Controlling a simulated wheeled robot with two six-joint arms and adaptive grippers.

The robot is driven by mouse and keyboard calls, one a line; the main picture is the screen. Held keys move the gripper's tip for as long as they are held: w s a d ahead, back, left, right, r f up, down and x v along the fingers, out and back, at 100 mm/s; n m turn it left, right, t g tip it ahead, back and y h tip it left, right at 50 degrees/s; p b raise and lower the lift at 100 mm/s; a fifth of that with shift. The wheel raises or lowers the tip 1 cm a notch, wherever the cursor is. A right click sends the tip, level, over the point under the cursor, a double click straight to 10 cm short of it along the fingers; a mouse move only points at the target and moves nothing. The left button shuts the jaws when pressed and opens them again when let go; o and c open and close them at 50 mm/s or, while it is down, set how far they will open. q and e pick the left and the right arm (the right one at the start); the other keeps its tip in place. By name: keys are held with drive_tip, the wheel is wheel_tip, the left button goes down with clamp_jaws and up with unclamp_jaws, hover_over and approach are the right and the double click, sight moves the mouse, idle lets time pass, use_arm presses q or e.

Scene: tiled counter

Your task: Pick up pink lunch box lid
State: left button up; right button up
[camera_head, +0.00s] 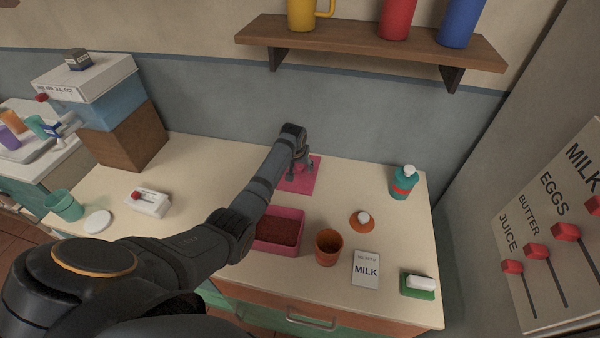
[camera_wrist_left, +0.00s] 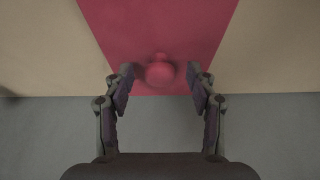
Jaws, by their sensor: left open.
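The pink lunch box lid (camera_head: 301,184) lies flat on the counter near the back wall, partly hidden by my left arm. In the left wrist view the pink lid (camera_wrist_left: 158,30) fills the upper middle, with a round pink knob (camera_wrist_left: 160,71) on it. My left gripper (camera_head: 306,166) is over the lid; in the wrist view its open fingers (camera_wrist_left: 160,88) stand on either side of the knob, apart from it. The pink lunch box (camera_head: 266,246) with brown contents sits in front, partly behind my arm. My right gripper is not in view.
An orange cup (camera_head: 328,246), an orange dish with a white top (camera_head: 362,220), a milk card (camera_head: 366,268), a sponge on green (camera_head: 418,285) and a teal bottle (camera_head: 404,183) stand to the right. A shelf (camera_head: 370,43) hangs above.

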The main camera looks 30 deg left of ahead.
use_arm(q)
drive_tip(key=shift+r, duration=0.1)
drive_tip(key=shift+c, duration=0.3)
drive_tip(key=shift+s, duration=0.1)
drive_tip(key=shift+c, duration=1.2)
clamp_jaws()
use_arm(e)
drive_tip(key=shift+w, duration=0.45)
